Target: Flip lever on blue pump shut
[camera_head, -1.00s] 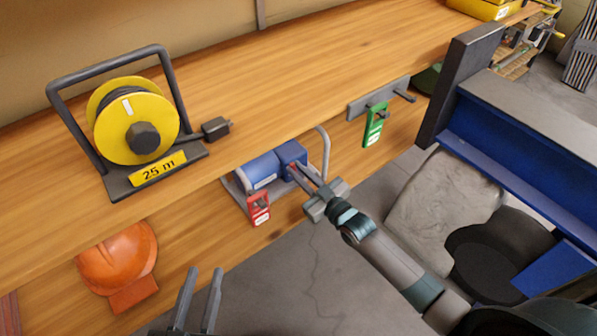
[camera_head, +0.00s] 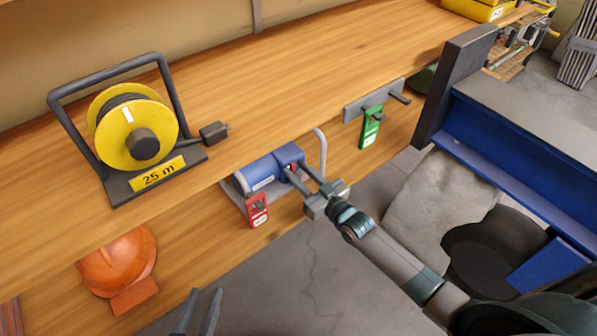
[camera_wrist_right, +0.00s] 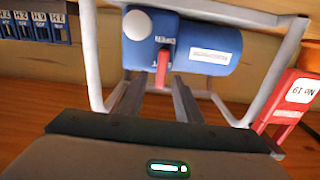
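The blue pump (camera_head: 262,172) sits in a grey tube frame below the wooden shelf in the head view. The right wrist view shows its blue body (camera_wrist_right: 210,48) close up. A red lever (camera_wrist_right: 162,67) is on the pump's end face and points down in that view, beside partly hidden white lettering. My right gripper (camera_head: 298,170) is at this end of the pump. Its fingers (camera_wrist_right: 155,88) are open, with the lever's lower end between them in the picture; contact cannot be told. My left gripper (camera_head: 202,298) is low in the head view, fingers apart and empty.
A red tag (camera_head: 257,210) hangs by the pump frame. A green tag (camera_head: 370,130) hangs on a bracket to its right. A yellow cable reel (camera_head: 128,130) stands on the shelf, and an orange helmet (camera_head: 118,262) is below. The pump's tube frame (camera_wrist_right: 265,70) flanks my right fingers.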

